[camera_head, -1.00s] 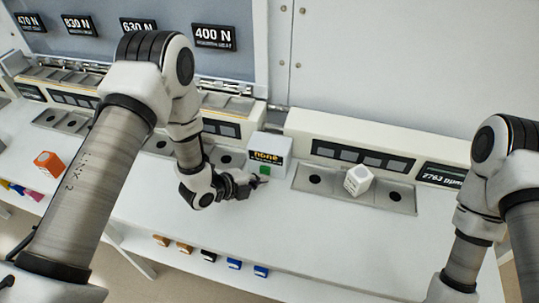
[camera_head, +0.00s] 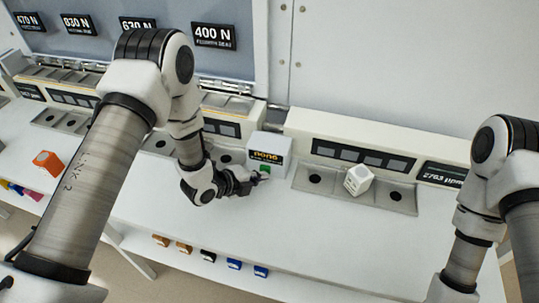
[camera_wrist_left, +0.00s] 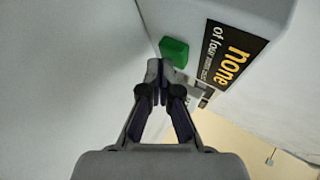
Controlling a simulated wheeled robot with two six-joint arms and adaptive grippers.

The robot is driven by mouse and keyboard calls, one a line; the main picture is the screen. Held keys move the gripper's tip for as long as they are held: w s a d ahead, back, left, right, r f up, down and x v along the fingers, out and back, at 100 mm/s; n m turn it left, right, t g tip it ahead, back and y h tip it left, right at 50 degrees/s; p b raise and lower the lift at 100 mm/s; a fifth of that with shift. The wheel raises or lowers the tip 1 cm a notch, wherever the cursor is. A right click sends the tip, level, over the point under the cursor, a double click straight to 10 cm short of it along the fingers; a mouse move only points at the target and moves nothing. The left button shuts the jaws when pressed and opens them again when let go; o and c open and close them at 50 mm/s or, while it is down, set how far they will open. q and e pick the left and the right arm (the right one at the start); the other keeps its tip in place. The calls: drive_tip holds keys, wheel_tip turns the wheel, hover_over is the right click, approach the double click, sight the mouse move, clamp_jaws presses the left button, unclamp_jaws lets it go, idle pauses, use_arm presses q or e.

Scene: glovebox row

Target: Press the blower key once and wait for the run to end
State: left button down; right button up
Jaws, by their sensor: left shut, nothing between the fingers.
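A white box (camera_head: 283,146) with a black sign reading "none" (camera_head: 269,157) stands on the bench, left of the right-hand white console. A green key (camera_head: 265,169) is on its front, low down. The key and sign also show in the left wrist view, with the green key (camera_wrist_left: 174,51) just beyond the fingertips. My left gripper (camera_head: 261,177) is shut and empty, its tips close to the key. I cannot tell whether they touch it. My right arm (camera_head: 470,235) stands at the right; its gripper is out of view.
A display (camera_head: 440,174) there reads 2763 ppm. An orange block (camera_head: 48,161) lies at the left. The bench front centre is clear.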

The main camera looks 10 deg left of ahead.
use_arm(q)
drive_tip(key=shift+w, duration=0.2)
idle(0.4)
drive_tip(key=shift+s, duration=0.7)
drive_tip(key=shift+s+a, duration=0.1)
drive_tip(key=shift+s, duration=2.9)
drive_tip(key=shift+r, duration=0.1)
